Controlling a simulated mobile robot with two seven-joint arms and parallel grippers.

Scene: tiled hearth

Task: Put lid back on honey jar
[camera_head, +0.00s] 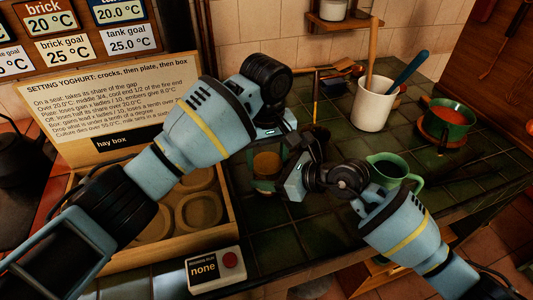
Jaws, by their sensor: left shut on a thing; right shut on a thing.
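The honey jar (267,166), an amber-brown round vessel, stands on the dark green tiles between my two grippers and is partly hidden by them. My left gripper (272,143) reaches down from above at the jar's top. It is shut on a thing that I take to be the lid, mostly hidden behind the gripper. My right gripper (284,180) comes in from the right, low at the jar's side, and is shut, apparently on the jar. Its fingertips are hard to make out. I cannot tell whether the lid touches the jar.
A wooden hay box (228,222) with round hollows stands left, a button box (231,262) in front. A green jug (400,172) is close to my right wrist. A white crock (371,108) with utensils and a green pot (447,120) stand behind.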

